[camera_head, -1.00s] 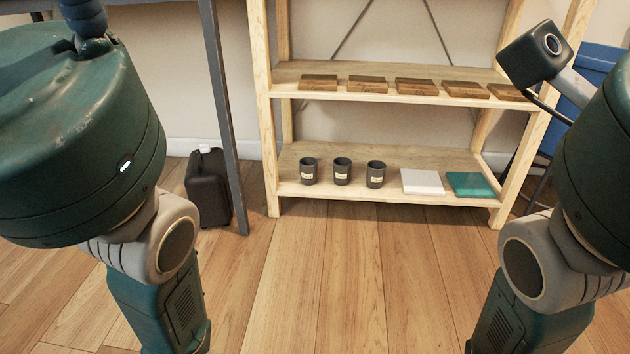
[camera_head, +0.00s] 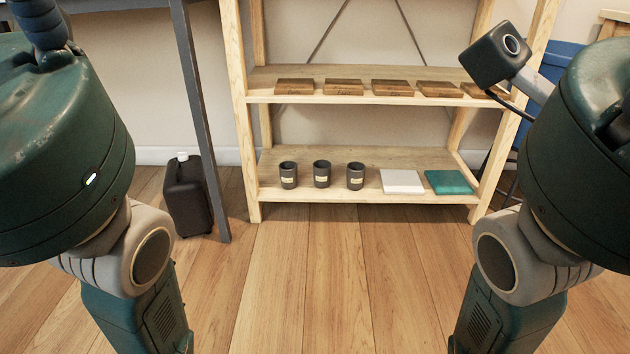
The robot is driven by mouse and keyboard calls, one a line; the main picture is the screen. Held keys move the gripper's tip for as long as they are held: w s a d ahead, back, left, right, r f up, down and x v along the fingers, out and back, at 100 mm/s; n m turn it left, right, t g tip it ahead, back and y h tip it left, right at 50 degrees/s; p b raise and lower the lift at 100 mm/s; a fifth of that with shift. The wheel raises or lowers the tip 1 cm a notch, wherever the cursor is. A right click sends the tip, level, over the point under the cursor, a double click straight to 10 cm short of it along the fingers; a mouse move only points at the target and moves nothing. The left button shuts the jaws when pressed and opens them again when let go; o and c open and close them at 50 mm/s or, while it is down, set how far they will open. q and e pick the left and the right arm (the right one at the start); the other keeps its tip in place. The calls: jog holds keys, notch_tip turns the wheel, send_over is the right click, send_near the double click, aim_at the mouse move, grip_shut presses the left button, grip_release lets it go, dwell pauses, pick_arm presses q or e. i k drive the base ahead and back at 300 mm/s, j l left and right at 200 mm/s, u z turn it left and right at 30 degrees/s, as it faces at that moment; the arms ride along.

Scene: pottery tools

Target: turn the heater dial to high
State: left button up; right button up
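No heater and no dial can be made out in the head view. Both of my arms are in the picture, the left one along the left edge and the right one along the right edge. Both of my grippers are out of the picture, so I cannot see their state or what is near them.
A wooden shelf (camera_head: 345,205) stands ahead, with several wooden blocks (camera_head: 343,88) above and dark cups (camera_head: 321,174), a white tile (camera_head: 402,182) and a teal tile (camera_head: 450,182) below. A black canister (camera_head: 188,196) stands left by a grey table leg (camera_head: 200,120). The wooden floor (camera_head: 305,270) ahead is clear.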

aim_at(182, 156)
jog(key=u, duration=0.85)
